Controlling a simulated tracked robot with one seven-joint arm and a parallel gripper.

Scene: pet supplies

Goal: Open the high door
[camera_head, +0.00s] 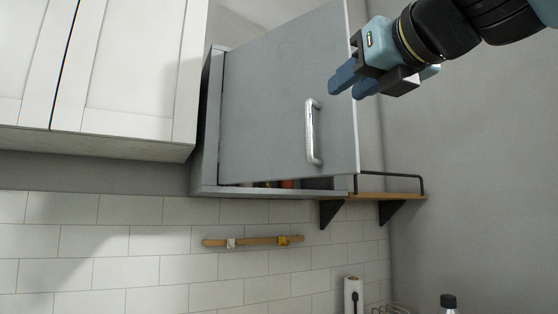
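The high door (265,105) is a flat grey panel on a wall cabinet (208,150). It stands partly open, its right edge swung out from the cabinet and its left side close to the frame. A silver bar handle (310,135) is fixed upright near its right edge. My gripper (350,86) is at the upper right, in front of the door's right edge and above and right of the handle. It does not hold the handle. Its two blue fingers point left and overlap in this view, so the gap between them is unclear.
White cabinets (125,90) hang to the left. A wooden shelf (390,196) with a black rail and brackets is at the lower right. Small items (286,184) show under the door. A wooden strip (255,241) is on the tiled wall.

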